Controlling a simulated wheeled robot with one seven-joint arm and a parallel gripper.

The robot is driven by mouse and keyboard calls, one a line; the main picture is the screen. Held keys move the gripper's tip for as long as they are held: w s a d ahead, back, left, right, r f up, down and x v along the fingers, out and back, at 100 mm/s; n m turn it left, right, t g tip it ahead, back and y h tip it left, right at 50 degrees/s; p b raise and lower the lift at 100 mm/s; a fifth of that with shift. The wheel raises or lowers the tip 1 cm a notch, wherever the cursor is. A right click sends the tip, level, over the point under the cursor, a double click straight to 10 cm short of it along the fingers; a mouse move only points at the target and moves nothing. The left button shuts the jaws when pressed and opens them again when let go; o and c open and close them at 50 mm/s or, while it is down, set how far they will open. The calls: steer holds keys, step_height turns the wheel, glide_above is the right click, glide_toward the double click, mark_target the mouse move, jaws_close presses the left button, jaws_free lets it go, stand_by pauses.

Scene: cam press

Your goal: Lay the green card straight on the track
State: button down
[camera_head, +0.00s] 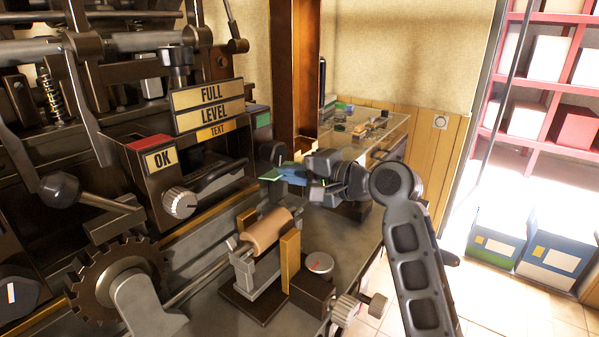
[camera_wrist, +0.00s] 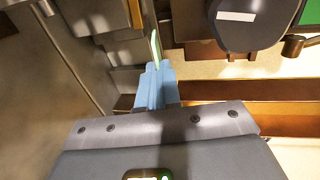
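My gripper (camera_head: 281,175) is at the right end of the press. Its blue fingers are shut on the green card (camera_head: 268,174), which sticks out to the left of the fingertips. In the wrist view the fingers (camera_wrist: 157,75) are together, and the card (camera_wrist: 155,48) shows nearly edge-on as a thin pale green strip beyond them. The card seems held in the air beside the machine; whether it touches anything cannot be told. A long ledge (camera_head: 205,232) runs along the press front, but I cannot tell for sure whether it is the track.
The press carries a "FULL LEVEL" sign (camera_head: 210,105), an "OK" panel (camera_head: 160,158) and a silver knob (camera_head: 180,203). A roller (camera_head: 268,230) and a gear (camera_head: 118,282) stand in front. A workbench (camera_head: 390,130) is behind, with red shelves (camera_head: 550,80) at right.

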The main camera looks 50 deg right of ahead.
mark_target(271, 172)
steer(key=shift+w+a+f, duration=0.1)
steer(key=shift+w+f, duration=0.15)
steer(key=shift+w, duration=0.65)
steer(key=shift+w+d+f, duration=0.1)
steer(key=shift+w+f, duration=0.2)
steer(key=shift+w, duration=0.55)
steer(key=shift+w+a+f, duration=0.1)
steer(key=shift+w+f, duration=0.15)
steer(key=shift+w, duration=0.65)
steer(key=c, duration=0.8)
jaws_free()
steer(key=shift+f, duration=0.3)
steer(key=shift+s+p, duration=0.1)
steer(key=shift+p, duration=0.2)
